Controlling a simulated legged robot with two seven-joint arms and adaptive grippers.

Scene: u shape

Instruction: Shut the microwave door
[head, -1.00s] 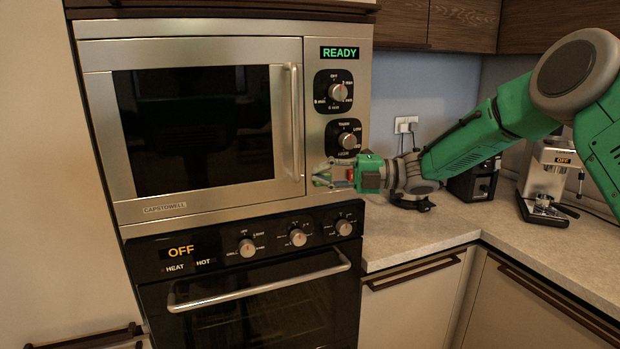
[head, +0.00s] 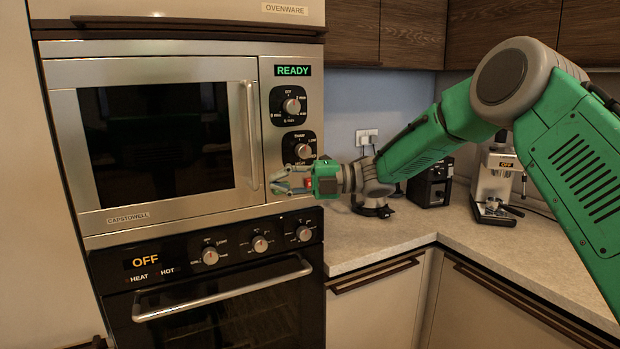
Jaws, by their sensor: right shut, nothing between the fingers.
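The microwave (head: 192,234) is a steel built-in unit above the oven, with a lit READY display. Its door (head: 70,195), with a dark window and a vertical handle (head: 249,135), lies flush or nearly flush with the front; I see no clear gap. My right gripper (head: 276,182) is shut and empty. It is in front of the lower part of the control panel, just right of the handle's lower end. I cannot tell whether it touches the panel. My left gripper is not in view.
An oven (head: 119,283) with knobs and a bar handle is below the microwave. The counter (head: 400,236) runs to the right, with a black grinder-like appliance (head: 430,185) and a coffee machine (head: 494,183) at the back. A wall socket (head: 366,137) is behind my right arm.

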